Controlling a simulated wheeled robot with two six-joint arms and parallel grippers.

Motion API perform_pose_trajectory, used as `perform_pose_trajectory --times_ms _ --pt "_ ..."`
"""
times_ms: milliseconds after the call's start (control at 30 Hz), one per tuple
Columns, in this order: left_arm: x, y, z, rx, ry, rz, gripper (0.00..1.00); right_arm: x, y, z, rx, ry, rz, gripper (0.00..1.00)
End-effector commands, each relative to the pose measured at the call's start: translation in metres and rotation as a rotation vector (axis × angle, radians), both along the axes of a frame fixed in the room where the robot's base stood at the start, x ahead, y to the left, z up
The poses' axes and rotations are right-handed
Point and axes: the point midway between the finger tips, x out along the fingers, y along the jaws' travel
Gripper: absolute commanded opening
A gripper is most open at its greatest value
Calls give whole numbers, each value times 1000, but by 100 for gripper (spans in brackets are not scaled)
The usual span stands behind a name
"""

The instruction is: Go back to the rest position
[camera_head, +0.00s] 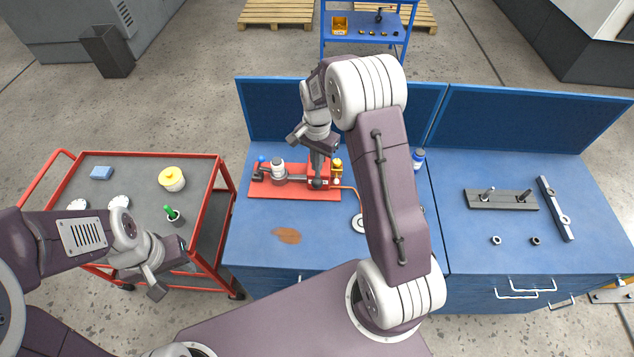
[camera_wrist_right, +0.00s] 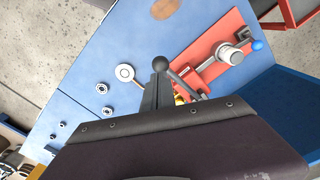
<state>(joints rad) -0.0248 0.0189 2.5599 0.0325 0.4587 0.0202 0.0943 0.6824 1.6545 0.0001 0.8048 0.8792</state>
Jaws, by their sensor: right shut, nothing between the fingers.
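My right gripper (camera_head: 318,182) is shut and empty, pointing down over the red valve base (camera_head: 280,193) on the blue workbench. In the right wrist view its closed fingers (camera_wrist_right: 157,92) appear beside a dark ball-ended lever (camera_wrist_right: 182,78); I cannot tell if they touch. The red base (camera_wrist_right: 205,68) also shows there, with a pale fitting and a blue ball (camera_wrist_right: 257,45). Brass parts (camera_head: 337,163) sit at the base's right end, partly hidden by my arm and gripper. My left gripper (camera_head: 172,272) is open and empty over the front of the red cart.
A round white disc (camera_head: 358,224) is beside my right arm. A grey plate with pegs (camera_head: 502,199) lies on the right bench. Upright blue panels (camera_head: 530,118) back the benches.

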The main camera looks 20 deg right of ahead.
Motion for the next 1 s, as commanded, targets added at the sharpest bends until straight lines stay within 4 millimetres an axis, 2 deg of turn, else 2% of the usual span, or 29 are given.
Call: perform_pose_trajectory --times_ms 400,467,567,600,700,767,833,900,967,1000 --pt "0 0 -6 0 0 0 36 0 0 -7 0 0 1 0" --pt "0 0 -22 0 0 0 36 2 3 -18 -1 -9 7 0" --pt "0 0 -72 0 0 0 36 9 11 -36 -6 -74 28 0" --pt "0 0 -96 0 0 0 36 0 16 -47 -6 -85 39 0" --pt "0 0 -146 0 1 0 36 -35 30 -77 -4 -104 101 0" --pt "0 0 -172 0 1 0 36 -60 37 -96 -5 -112 182 0" --pt "0 0 -199 0 1 0 36 -94 43 -123 -8 -119 308 0" --pt "0 0 -214 0 1 0 36 -127 47 -144 -12 -119 453 0" --pt "0 0 -217 0 1 0 36 -152 48 -155 -17 -113 572 0" --pt "0 0 -212 0 1 0 36 -168 48 -156 -18 -102 652 0"
